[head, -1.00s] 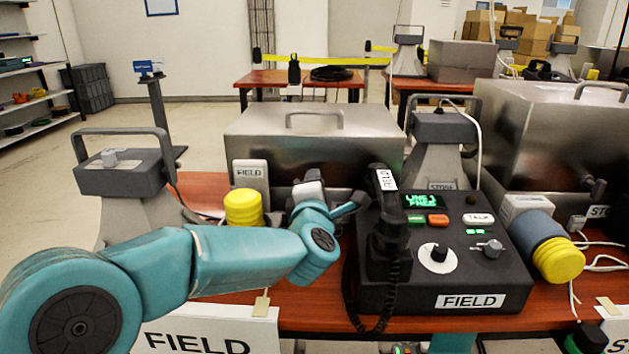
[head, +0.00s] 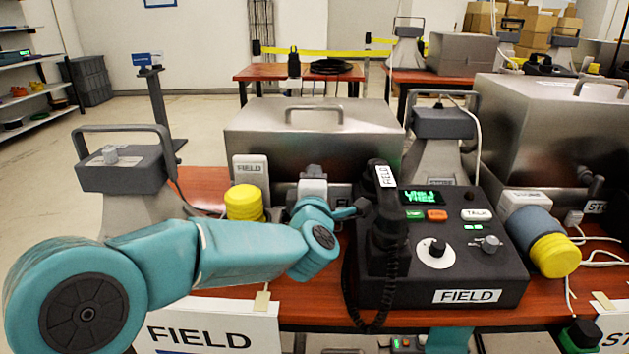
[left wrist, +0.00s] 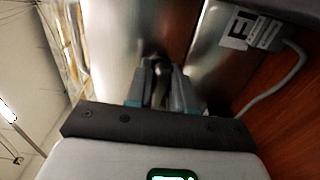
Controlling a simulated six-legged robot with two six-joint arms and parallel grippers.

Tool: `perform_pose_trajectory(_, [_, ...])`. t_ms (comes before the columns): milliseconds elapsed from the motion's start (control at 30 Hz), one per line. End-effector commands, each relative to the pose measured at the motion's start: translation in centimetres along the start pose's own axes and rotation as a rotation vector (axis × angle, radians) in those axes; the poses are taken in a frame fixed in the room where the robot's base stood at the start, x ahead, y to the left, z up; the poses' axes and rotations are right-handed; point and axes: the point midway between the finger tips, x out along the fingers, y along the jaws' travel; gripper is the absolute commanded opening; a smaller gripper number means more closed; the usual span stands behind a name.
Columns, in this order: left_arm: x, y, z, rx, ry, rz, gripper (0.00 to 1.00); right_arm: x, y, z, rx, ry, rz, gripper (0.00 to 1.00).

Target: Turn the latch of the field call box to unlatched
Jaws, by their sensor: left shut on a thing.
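The field call box is a brushed metal case (head: 262,140) with a handle on its lid, standing behind the field desk unit. Its front carries a label (left wrist: 238,28), partly in view in the left wrist view. My left gripper (head: 313,185) is at the front face of this case. In the left wrist view, the left gripper (left wrist: 157,88) is shut on a small dark latch (left wrist: 156,64) that sticks out from the metal face. The fingers cover much of the latch, so its exact angle is hard to tell. In the head view, my gripper and wrist hide the latch. My right gripper is out of view.
The black FIELD phone console (head: 440,270) with its handset (head: 386,225) stands close to the right of my left wrist. A yellow-capped cylinder (head: 244,203) and a white FIELD box (head: 250,172) stand left of it. A second metal case (head: 550,125) is at right.

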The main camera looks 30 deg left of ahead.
Motion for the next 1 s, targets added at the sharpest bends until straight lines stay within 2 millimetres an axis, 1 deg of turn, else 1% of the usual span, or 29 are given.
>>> perform_pose_trajectory(33, [0.0,-0.2,0.1,0.004,-0.002,-0.003,0.28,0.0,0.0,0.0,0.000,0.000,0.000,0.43])
perform_pose_trajectory(67, [0.0,-0.2,0.1,0.003,-0.002,-0.003,0.38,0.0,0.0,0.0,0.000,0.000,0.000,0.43])
perform_pose_trajectory(100, [0.0,-0.1,0.1,0.003,-0.002,-0.003,0.43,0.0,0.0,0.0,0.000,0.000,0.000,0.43])
perform_pose_trajectory(500, [0.0,-0.1,0.0,-0.001,-0.001,-0.001,0.43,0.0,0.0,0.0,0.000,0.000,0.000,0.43])
perform_pose_trajectory(633, [0.0,-0.1,0.0,-0.052,-0.001,0.000,0.43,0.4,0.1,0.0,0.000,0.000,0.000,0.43])
perform_pose_trajectory(767, [0.0,-0.2,0.0,-0.215,-0.001,0.001,0.43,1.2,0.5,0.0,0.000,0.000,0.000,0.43])
perform_pose_trajectory(1000, [0.0,0.1,-0.1,-0.654,-0.001,0.000,0.43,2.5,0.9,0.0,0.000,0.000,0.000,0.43])
